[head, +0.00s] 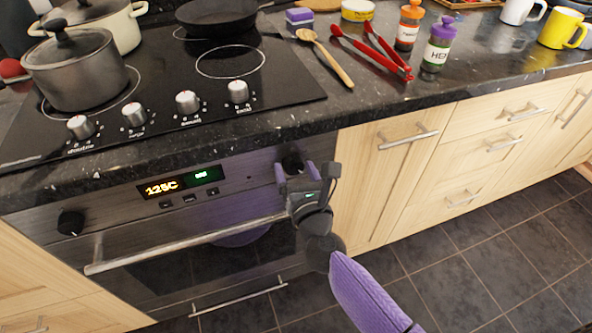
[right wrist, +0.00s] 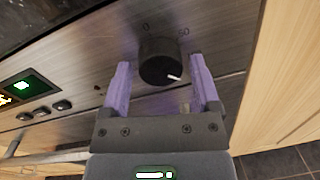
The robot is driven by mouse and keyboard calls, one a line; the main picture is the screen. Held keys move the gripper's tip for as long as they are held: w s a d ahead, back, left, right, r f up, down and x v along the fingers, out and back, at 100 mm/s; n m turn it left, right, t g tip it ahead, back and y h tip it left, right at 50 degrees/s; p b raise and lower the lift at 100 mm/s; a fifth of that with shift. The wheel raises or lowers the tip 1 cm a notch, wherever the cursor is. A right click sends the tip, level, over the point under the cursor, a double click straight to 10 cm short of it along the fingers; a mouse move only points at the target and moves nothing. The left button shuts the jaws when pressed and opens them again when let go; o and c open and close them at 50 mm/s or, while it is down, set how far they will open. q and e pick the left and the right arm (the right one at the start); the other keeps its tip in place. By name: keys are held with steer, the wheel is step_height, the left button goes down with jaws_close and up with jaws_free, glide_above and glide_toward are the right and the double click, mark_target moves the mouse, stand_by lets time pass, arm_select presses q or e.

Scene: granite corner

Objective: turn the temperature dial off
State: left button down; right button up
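The temperature dial is the black round knob (right wrist: 160,60) on the right of the oven's front panel; it also shows in the head view (head: 292,162), partly hidden by my gripper. Its white mark points to the lower right in the right wrist view. A "0" is printed above it and a number ending in "50" to its upper right. My right gripper (right wrist: 161,75) is open, with one purple finger on each side of the dial and a narrow gap visible on both sides. The oven display (head: 161,187) reads 125C. My left gripper is not in view.
A second black knob (head: 71,222) is at the panel's left end. The oven door handle (head: 185,243) runs below the panel. The granite worktop (head: 300,118) overhangs above, with the hob (head: 215,90) and its pots on it. Tiled floor lies open in front of the cupboards.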

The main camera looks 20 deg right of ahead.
jaws_close()
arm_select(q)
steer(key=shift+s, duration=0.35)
